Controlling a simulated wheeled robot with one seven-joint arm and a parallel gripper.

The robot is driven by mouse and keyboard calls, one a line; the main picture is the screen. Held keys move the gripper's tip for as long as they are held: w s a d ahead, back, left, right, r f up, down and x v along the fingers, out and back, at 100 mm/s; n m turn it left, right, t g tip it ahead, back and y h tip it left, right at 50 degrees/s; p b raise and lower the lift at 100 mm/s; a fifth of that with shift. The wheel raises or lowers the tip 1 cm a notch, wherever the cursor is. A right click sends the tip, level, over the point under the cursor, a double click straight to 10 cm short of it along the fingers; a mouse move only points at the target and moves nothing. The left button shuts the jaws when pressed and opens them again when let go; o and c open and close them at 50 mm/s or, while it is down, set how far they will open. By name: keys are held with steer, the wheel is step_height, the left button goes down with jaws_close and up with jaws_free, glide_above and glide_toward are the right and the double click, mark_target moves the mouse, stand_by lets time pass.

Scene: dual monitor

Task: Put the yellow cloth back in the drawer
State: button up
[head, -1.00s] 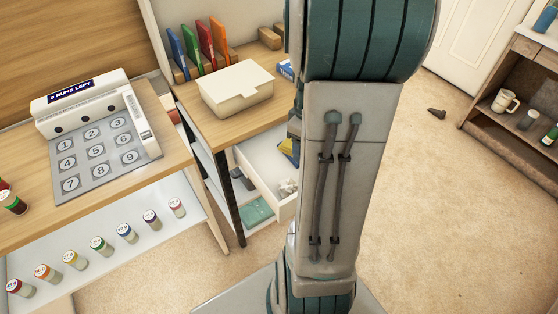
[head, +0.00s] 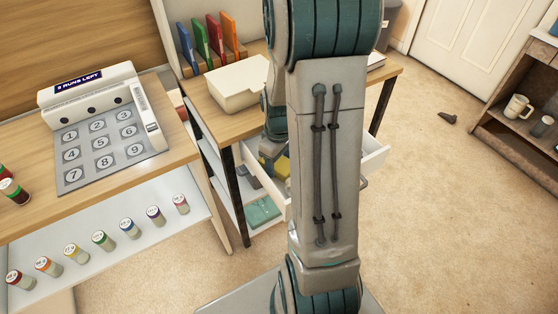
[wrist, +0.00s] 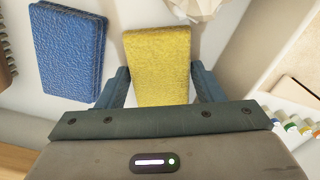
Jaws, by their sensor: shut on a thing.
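The yellow cloth (wrist: 158,64) is a folded, textured rectangle between the two fingers of my gripper (wrist: 160,88) in the wrist view. My gripper is shut on it. In the head view, a yellow patch of the cloth (head: 283,167) shows beside my arm, at the open white drawer (head: 374,158). The cloth appears over the drawer's pale inside; I cannot tell whether it touches the bottom. My arm hides much of the drawer and most of my gripper.
A blue folded cloth (wrist: 69,50) lies left of the yellow one. Crumpled pale paper (wrist: 192,8) is beyond it. A cream box (head: 238,84) and upright colored folders (head: 215,37) stand on the desk above. A keypad device (head: 103,140) sits at left.

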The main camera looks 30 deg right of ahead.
mark_target(279, 163)
steer(key=shift+f, duration=0.1)
steer(key=o, duration=1)
step_height(279, 163, up, 12)
steer(key=p, duration=0.3)
steer(key=s+a+r+m, duration=0.1)
steer(key=s+a+r, duration=0.1)
steer(key=s+a, duration=0.1)
steer(key=s+a+r+m+t, duration=0.1)
steer(key=s+a+r+m, duration=0.1)
steer(key=s+a, duration=0.2)
steer(key=s+a+r+m, duration=0.2)
steer(key=s+a, duration=0.2)
steer(key=a, duration=0.1)
steer(key=shift+t, duration=0.4)
